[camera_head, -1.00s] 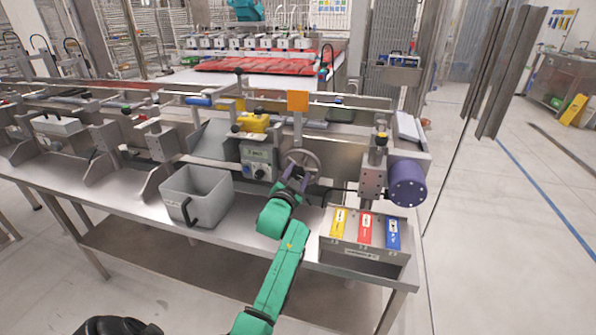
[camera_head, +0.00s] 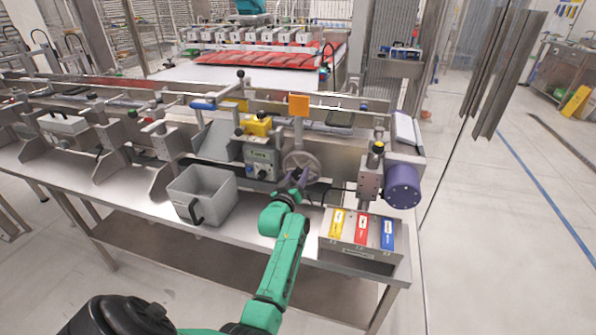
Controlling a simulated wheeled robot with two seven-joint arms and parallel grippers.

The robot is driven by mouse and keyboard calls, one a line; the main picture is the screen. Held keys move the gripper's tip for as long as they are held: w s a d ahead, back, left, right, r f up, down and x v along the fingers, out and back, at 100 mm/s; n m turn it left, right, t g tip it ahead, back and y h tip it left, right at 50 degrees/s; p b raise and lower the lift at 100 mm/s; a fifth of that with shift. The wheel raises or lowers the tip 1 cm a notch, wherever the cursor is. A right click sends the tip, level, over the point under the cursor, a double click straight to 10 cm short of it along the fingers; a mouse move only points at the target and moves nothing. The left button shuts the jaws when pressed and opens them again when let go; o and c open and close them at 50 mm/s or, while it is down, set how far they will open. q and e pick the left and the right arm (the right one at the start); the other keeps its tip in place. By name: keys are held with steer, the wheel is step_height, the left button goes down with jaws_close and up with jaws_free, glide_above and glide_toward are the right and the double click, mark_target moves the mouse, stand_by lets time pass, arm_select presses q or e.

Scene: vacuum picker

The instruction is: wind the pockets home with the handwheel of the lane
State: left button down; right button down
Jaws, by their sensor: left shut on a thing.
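The lane's handwheel (camera_head: 300,161) is a grey spoked disc on the front of the lane, below an orange square plate (camera_head: 299,105). The fingers and wrist hide the exact gripped part, so I cannot tell rim from crank knob. Left of the wheel is a grey control box (camera_head: 262,160) with a small display and a dark knob. My right gripper is not in view.
A grey bin (camera_head: 203,193) stands on the steel bench left of my forearm. A box with yellow, red and blue labels (camera_head: 358,235) stands to the right. A purple cylinder (camera_head: 402,186) juts out at the lane's right end.

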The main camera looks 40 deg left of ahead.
arm_select(q)
steer(key=n+p, duration=0.2)
steer(key=n, duration=0.3)
steer(key=shift+n, duration=0.3)
steer(key=n, duration=0.2)
steer(key=n+p, duration=0.1)
steer(key=n, duration=0.2)
steer(key=shift+a+f, duration=0.1)
steer(key=shift+f, duration=0.1)
steer(key=shift+c, duration=1.2)
jaws_free()
steer(key=shift+s, duration=0.1)
